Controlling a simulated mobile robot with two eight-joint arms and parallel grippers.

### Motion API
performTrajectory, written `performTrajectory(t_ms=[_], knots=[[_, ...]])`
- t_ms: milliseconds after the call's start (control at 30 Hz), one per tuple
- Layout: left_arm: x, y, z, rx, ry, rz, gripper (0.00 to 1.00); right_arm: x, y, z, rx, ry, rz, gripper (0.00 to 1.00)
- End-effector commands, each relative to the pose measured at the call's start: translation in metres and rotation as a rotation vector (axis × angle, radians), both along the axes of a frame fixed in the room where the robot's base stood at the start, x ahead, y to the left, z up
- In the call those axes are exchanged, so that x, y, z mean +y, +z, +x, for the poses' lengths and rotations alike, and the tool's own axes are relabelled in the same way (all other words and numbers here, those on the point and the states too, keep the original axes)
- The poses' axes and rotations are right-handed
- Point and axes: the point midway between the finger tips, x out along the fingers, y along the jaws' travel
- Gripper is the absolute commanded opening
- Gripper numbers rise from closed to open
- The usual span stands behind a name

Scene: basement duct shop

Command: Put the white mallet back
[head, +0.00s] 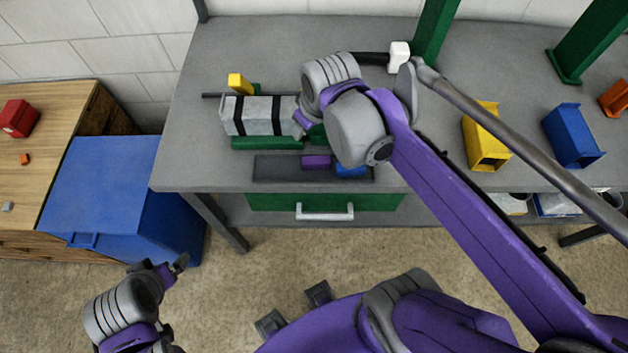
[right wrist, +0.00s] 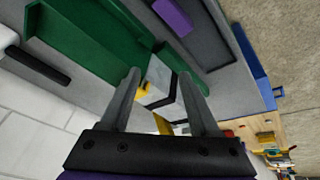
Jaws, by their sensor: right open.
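The white mallet lies on the grey bench at the back, right of my right wrist in the head view. Its white head (head: 399,55) is beside a green post, and its black handle (head: 370,58) runs left, partly behind my arm. In the right wrist view the handle (right wrist: 38,65) and a bit of the white head (right wrist: 6,36) show at the left edge. My right gripper (right wrist: 160,98) is open and empty, apart from the mallet; a grey block with black bands (head: 258,115) appears beyond its fingers. My left gripper (head: 176,265) is low, off the bench; its jaw gap is unclear.
A dark tray (head: 272,170) with purple and blue blocks lies at the bench front. A yellow block (head: 238,83) sits behind the banded block. Yellow (head: 486,132) and blue (head: 572,135) bins stand right. A blue bin (head: 100,185) and wooden cabinet (head: 62,120) stand left.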

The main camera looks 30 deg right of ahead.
Motion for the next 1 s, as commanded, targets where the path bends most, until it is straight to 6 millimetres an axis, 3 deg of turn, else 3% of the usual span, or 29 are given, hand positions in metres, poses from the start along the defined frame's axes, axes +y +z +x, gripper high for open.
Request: performTrajectory(t_ms=[100, 300, 1000], knots=[[0.000, 0.000, 0.000, 0.000, 0.000, 0.000, 1.00, 0.025, -0.035, -0.045, -0.046, -0.068, 0.050, 0.62], [0.000, 0.000, 0.000, 0.000, 0.000, 0.000, 1.00, 0.043, -0.075, -0.089, -0.097, -0.154, 0.116, 0.62], [0.000, 0.000, 0.000, 0.000, 0.000, 0.000, 1.00, 0.046, -0.082, -0.096, -0.105, -0.174, 0.130, 0.62]])
